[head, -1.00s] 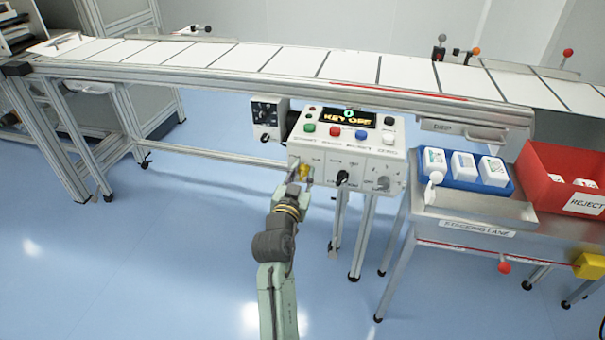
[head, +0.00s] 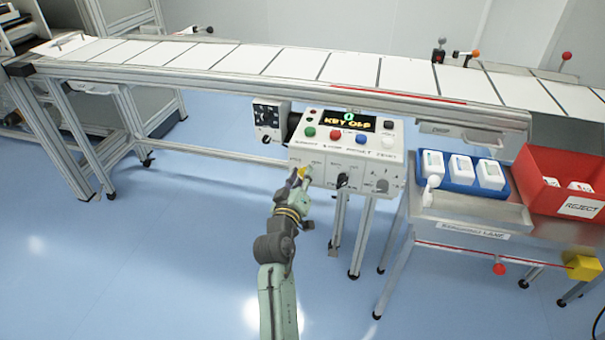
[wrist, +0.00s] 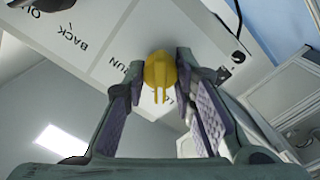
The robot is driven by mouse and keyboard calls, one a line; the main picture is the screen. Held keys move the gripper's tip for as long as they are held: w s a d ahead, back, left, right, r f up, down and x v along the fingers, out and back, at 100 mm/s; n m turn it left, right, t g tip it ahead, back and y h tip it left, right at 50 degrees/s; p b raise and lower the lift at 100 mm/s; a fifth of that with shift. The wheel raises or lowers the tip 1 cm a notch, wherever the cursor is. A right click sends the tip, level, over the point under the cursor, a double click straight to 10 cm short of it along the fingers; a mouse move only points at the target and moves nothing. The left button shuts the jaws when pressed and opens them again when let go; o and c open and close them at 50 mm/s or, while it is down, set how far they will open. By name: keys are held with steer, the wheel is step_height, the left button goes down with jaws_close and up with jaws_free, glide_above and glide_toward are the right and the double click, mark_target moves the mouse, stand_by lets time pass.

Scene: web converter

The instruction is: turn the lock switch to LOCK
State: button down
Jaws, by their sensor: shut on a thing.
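The lock switch is a yellow knob (wrist: 160,72) on the white front of the control box (head: 380,168). In the wrist view my gripper (wrist: 160,66) has a fingertip against each side of the knob, and it is shut on it. The knob's grip ridge points down in that view. The printed words BACK and RUN show to its left, and letters starting LO show below, partly hidden by a finger. In the head view my gripper (head: 301,178) covers most of the knob. The display (head: 348,121) reads KEY OFF.
A black key switch (head: 343,180) and another knob sit right of my gripper on the box. Coloured buttons line its top. A conveyor runs behind. A side table with a blue tray (head: 461,187) and red reject bin stands right. The floor at left is clear.

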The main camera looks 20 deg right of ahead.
steer(key=shift+n, duration=0.6)
steer(key=c, duration=1.3)
jaws_free()
steer(key=shift+c, duration=0.2)
steer(key=v, duration=1.2)
